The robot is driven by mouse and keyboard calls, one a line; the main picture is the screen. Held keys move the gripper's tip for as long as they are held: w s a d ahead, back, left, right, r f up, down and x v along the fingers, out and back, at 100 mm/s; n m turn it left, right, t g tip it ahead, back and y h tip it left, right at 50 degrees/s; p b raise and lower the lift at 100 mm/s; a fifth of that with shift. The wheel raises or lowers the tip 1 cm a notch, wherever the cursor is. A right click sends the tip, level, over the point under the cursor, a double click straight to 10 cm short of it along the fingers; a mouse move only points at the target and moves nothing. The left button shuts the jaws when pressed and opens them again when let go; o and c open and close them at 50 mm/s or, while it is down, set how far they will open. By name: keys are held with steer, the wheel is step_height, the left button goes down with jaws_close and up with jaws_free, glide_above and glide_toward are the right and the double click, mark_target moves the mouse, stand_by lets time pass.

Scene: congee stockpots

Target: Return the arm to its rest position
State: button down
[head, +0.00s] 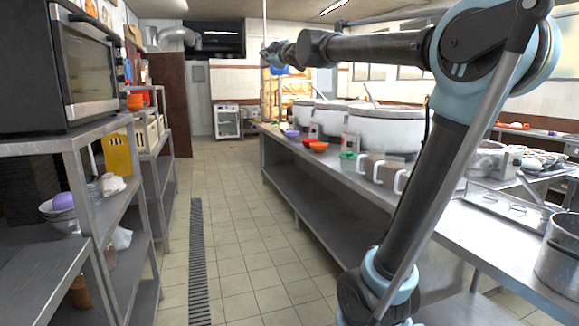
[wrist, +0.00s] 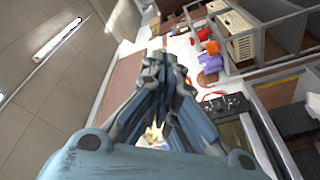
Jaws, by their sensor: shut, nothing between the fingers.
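My arm (head: 410,200) rises at the right of the head view, bends at a blue elbow, and reaches left across the upper part of the picture. My gripper (head: 268,54) is small at the arm's far end, raised above the level of the steel counter. In the wrist view my gripper (wrist: 166,62) has its fingers together, with nothing held. The tips appear clear of all objects.
A long steel counter (head: 285,148) with large white stockpots (head: 386,130) runs along the right. Steel shelving (head: 102,200) with a black microwave (head: 62,65) stands at left. The tiled floor aisle (head: 235,220) between them is clear.

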steer(key=s+d+f+m+g+h, duration=0.1)
steer(key=s+d+f+m+h, duration=0.2)
steer(key=d+f+m+h, duration=0.8)
steer(key=s+d+f+g, duration=0.2)
steer(key=s+d+f, duration=0.4)
steer(key=f, duration=0.4)
steer(key=s+d+f+g, duration=0.2)
steer(key=s+d+f, duration=0.1)
steer(key=d+f, duration=0.55)
steer(key=s+d+f+m+g+y, duration=0.1)
steer(key=s+f+m+g, duration=0.4)
steer(key=s+f, duration=2.3)
step_height(320, 180, down, 2)
steer(key=g, duration=0.4)
steer(key=shift+d+f+y, duration=0.25)
steer(key=shift+d+y, duration=0.1)
steer(key=shift+y, duration=0.05)
steer(key=shift+s+a, duration=0.1)
